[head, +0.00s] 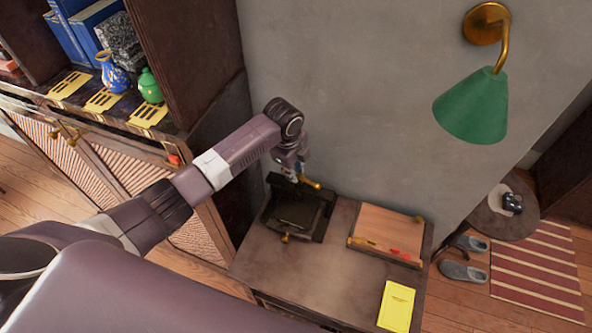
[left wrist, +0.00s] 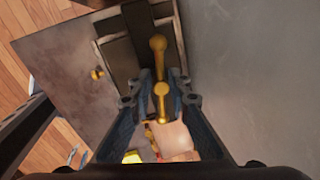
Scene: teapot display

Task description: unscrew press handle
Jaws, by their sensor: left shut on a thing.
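The dark press (head: 298,215) stands on the brown desk against the grey wall, and its dark frame also shows at the top of the left wrist view (left wrist: 118,50). Its brass press handle (head: 311,184) sticks out to the right of my left gripper (head: 292,172). In the left wrist view the handle's rounded brass end (left wrist: 158,43) lies beyond the fingertips, and more brass shows between the fingers. My left gripper (left wrist: 161,78) is shut on the handle at the top of the press. The fingers hide part of the handle and its thread. My right gripper is not in view.
A wooden board (head: 385,235) with small red and brass items lies right of the press. A yellow booklet (head: 397,305) lies near the desk's front right. A green wall lamp (head: 475,105) hangs above. A shelf cabinet (head: 150,125) with vases stands left. Bare desk surrounds the booklet.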

